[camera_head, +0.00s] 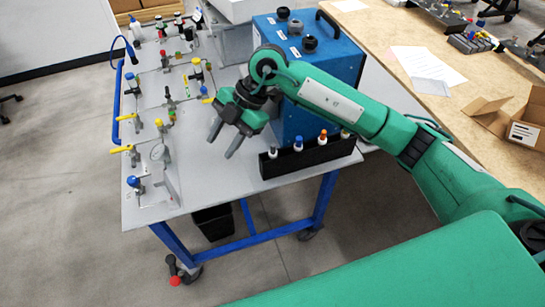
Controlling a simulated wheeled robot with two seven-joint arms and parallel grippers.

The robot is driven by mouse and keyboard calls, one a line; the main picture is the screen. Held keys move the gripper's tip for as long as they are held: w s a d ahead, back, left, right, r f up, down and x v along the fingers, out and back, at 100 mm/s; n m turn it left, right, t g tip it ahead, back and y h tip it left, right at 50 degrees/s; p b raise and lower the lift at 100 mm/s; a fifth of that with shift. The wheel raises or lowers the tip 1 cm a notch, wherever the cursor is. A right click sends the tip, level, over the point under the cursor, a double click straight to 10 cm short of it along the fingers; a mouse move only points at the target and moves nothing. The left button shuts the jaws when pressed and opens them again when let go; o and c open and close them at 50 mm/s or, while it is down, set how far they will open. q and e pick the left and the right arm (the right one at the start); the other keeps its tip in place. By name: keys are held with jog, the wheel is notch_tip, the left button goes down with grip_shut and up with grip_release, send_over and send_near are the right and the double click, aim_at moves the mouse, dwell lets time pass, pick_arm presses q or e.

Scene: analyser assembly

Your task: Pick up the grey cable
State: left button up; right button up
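I cannot pick out a grey cable with certainty. A thin grey loop (159,152) stands among the fittings at the left of the grey-topped table (225,185), and I cannot tell whether it is the cable. My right gripper (225,138) hangs above the table, in front of the blue box, with its two grey fingers apart and nothing visible between them. It is to the right of the loop, clearly apart from it. My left gripper is not in view.
The blue box (320,75) stands at the table's back right. A black holder (307,157) with several small bottles is at the front right. Valves with yellow handles (123,148) and a blue rail (118,100) line the left. Mid-table is clear.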

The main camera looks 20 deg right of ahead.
jog(key=w+d+r+m+t+h, duration=0.1)
jog(key=w+d+m+h, duration=0.1)
jog(key=w+d+h, duration=0.3)
jog(key=d+r+m+t+h, duration=0.1)
jog(key=d+m+h, duration=0.1)
jog(key=d, duration=0.5)
jog(key=p, duration=0.2)
send_over(273, 144)
jog(key=f, duration=0.9)
jog(key=shift+s+a, duration=0.15)
jog(key=shift+a, duration=0.15)
jog(key=f, duration=0.1)
jog(key=f+p, duration=0.1)
jog(key=f, duration=0.1)
jog(key=f+p, duration=0.1)
jog(key=shift+d+f, duration=0.3)
jog(key=shift+d, duration=0.05)
jog(key=shift+f, duration=0.3)
grip_shut()
